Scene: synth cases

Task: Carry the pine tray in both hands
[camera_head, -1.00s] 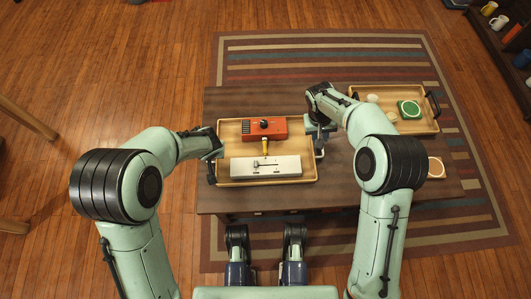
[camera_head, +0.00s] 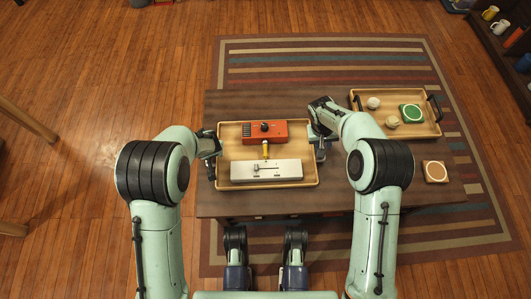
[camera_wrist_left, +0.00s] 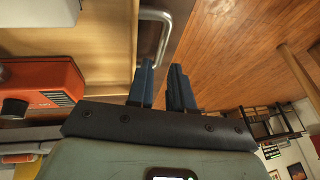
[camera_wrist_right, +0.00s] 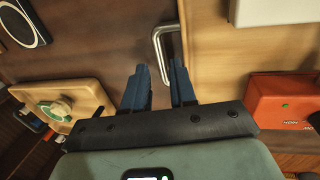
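The pine tray (camera_head: 226,130) lies on the low dark table, with a bent metal handle at each end. It holds an orange-red box, a yellow-handled tool and a pale box. My left gripper (camera_head: 212,152) is at its left end; in the left wrist view its parted fingers (camera_wrist_left: 162,66) are at the metal handle (camera_wrist_left: 165,30), whose near end runs behind them. My right gripper (camera_head: 318,138) is at the right end; in the right wrist view its parted fingers (camera_wrist_right: 160,64) have the handle (camera_wrist_right: 156,42) between their tips. Neither shows a closed grip.
A second wooden tray (camera_head: 424,130) with dark handles stands at the table's back right, holding a green-topped item and two small round things. A square coaster (camera_head: 435,171) lies at the right. The dark table (camera_head: 380,200) has bare room at front right. A shelf (camera_head: 500,50) stands far right.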

